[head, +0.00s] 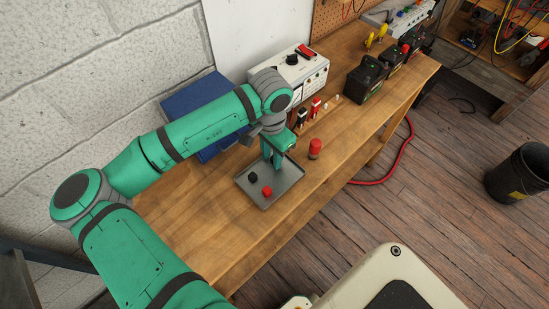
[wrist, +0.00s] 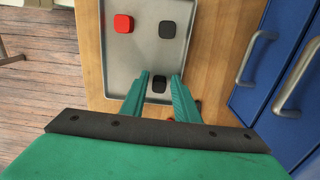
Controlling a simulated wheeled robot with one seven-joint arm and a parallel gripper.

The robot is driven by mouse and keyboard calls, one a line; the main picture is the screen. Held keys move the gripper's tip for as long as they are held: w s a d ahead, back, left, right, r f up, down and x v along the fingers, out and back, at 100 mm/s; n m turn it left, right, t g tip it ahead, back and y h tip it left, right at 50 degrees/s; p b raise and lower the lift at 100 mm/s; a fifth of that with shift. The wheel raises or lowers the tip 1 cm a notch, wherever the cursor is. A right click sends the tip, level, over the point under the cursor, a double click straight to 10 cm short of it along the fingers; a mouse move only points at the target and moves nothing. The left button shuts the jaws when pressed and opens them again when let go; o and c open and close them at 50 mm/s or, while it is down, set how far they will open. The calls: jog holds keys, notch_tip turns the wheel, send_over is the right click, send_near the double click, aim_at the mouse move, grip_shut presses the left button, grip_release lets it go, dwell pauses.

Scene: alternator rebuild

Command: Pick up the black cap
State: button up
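A metal tray (head: 285,187) lies on the bench and also shows in the wrist view (wrist: 112,70). In the wrist view, a black cap (wrist: 159,83) sits on the tray between the fingertips of my gripper (wrist: 159,76). My fingers stand apart on either side of it; I cannot tell whether they touch it. A second dark cap (wrist: 167,29) and a red cap (wrist: 123,23) lie farther up the tray, clear of the fingers. The head view shows this dark cap (head: 252,177) and the red cap (head: 267,191). There my gripper (head: 272,167) points down at the tray, hiding the cap between its fingers.
A red cylinder (head: 315,149) stands on the bench right of the tray. A blue box (head: 190,103) stands behind, close beside my gripper in the wrist view (wrist: 252,57). A white instrument (head: 302,72) and black batteries (head: 365,78) stand farther along. The bench front is clear.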

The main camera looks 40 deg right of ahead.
jog(key=shift+c, duration=0.3)
jog(key=c, duration=0.5)
jog(key=shift+r, duration=0.15)
jog(key=shift+r, duration=0.65)
jog(key=s+a+r, duration=0.1)
jog(key=s+r, duration=0.2)
jog(key=s, duration=0.1)
jog(key=s+r, duration=0.4)
jog(key=s, duration=0.1)
jog(key=s+a+r, duration=0.1)
jog(key=s+r, duration=0.3)
jog(key=shift+s+a+r, duration=0.25)
jog(key=shift+s+a, duration=0.05)
jog(key=shift+s, duration=0.1)
